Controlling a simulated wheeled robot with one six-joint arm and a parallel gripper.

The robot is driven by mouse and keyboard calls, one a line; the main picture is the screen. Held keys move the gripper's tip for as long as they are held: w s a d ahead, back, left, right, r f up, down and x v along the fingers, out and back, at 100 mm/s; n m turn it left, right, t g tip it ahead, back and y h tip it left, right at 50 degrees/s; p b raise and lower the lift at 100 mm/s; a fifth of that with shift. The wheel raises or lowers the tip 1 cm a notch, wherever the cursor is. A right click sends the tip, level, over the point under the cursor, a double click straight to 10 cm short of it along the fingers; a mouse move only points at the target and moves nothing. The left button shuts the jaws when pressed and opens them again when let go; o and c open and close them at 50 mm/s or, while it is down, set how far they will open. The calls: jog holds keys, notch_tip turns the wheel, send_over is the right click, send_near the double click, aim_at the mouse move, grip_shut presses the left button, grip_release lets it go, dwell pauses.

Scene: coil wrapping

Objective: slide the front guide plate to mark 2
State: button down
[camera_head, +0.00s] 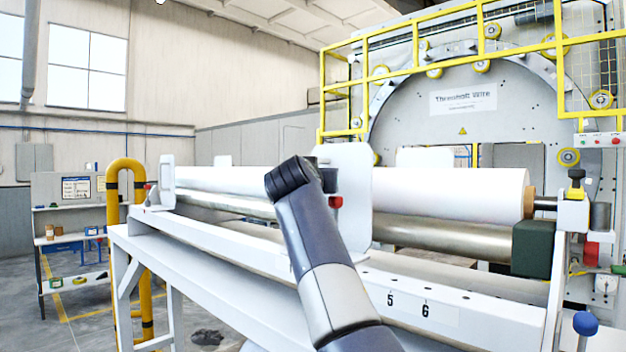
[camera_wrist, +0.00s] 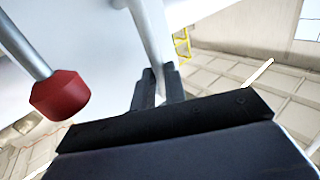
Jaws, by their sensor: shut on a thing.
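The guide plate (camera_head: 346,185) at my arm is a tall white upright plate with rounded corners, standing across the roll on the long white rail (camera_head: 240,232). I take it to be the front guide plate. In the wrist view its white face (camera_wrist: 85,35) fills the upper left. My gripper (camera_wrist: 157,90) is shut on a pale upright bar, the plate's handle (camera_wrist: 146,40). A red knob (camera_wrist: 60,95) on a grey rod is beside the fingers; it also shows in the head view (camera_head: 335,202). Marks 5 and 6 (camera_head: 408,303) are readable on the rail; mark 2 is not visible.
A white roll (camera_head: 450,194) lies right of the plate above a steel roller (camera_head: 440,236). Another white plate (camera_head: 167,180) stands at the rail's left end. A yellow hooped post (camera_head: 127,190) is left of the rail. A dark green block (camera_head: 533,248) sits at the right.

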jog(key=c, duration=1.8)
grip_release()
jog(key=shift+a, duration=0.1)
jog(key=shift+s, duration=0.15)
jog(key=s+a+b, duration=0.1)
jog(key=s+b, duration=0.1)
jog(key=s, duration=0.2)
jog(key=s+a+b, duration=0.1)
jog(key=s+b, duration=0.1)
jog(key=s, duration=0.1)
jog(key=s+a+b, duration=0.1)
jog(key=s, duration=0.3)
jog(key=shift+s+a+b, duration=0.2)
jog(key=shift+s+b, duration=0.15)
jog(key=shift+b, duration=0.05)
